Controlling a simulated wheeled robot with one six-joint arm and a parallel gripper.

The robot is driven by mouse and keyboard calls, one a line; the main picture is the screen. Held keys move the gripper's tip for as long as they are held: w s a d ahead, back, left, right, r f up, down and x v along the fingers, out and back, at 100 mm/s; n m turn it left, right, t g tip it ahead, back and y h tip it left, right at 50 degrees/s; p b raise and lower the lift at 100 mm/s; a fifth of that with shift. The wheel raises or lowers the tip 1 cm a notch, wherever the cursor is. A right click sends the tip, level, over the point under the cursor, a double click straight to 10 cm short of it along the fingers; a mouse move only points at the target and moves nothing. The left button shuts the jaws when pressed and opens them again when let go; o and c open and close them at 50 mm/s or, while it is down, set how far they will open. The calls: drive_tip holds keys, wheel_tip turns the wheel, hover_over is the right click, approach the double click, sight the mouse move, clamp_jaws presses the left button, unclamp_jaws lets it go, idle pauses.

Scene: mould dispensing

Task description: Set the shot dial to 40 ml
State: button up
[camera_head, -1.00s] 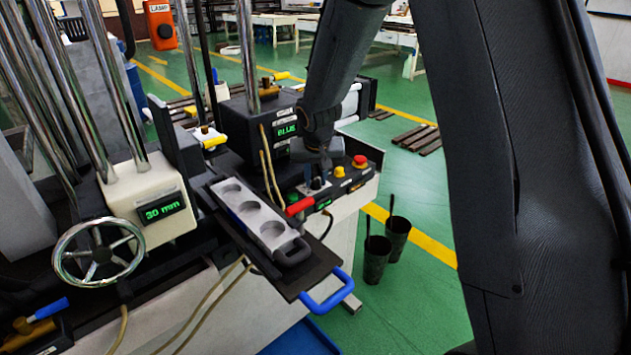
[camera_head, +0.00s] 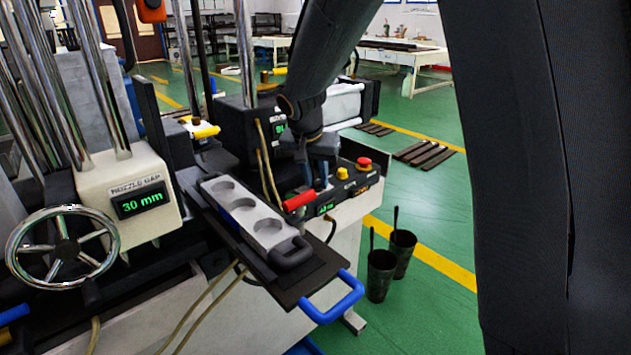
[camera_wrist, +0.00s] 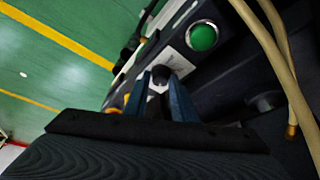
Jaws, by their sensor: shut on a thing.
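The shot dial (camera_wrist: 160,77) is a small dark knob on a pale plate, seen between my fingertips in the wrist view. My gripper (camera_wrist: 161,84) has its two blue-grey fingers on either side of the knob, shut on it. In the head view my gripper (camera_head: 322,178) reaches down onto the control panel (camera_head: 345,188) and hides most of the dial.
A green button (camera_wrist: 203,37) is close to the dial. A yellow button (camera_head: 342,172) and a red button (camera_head: 364,163) are on the panel. A red-handled lever (camera_head: 299,200) and a mould tray (camera_head: 250,218) are nearby. Two dark cups (camera_head: 380,275) stand on the floor.

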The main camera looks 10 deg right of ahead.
drive_tip(key=shift+s+f, duration=0.1)
drive_tip(key=o, duration=1.1)
drive_tip(key=shift+c, duration=0.2)
drive_tip(key=v, duration=0.8)
drive_tip(key=shift+b, duration=0.35)
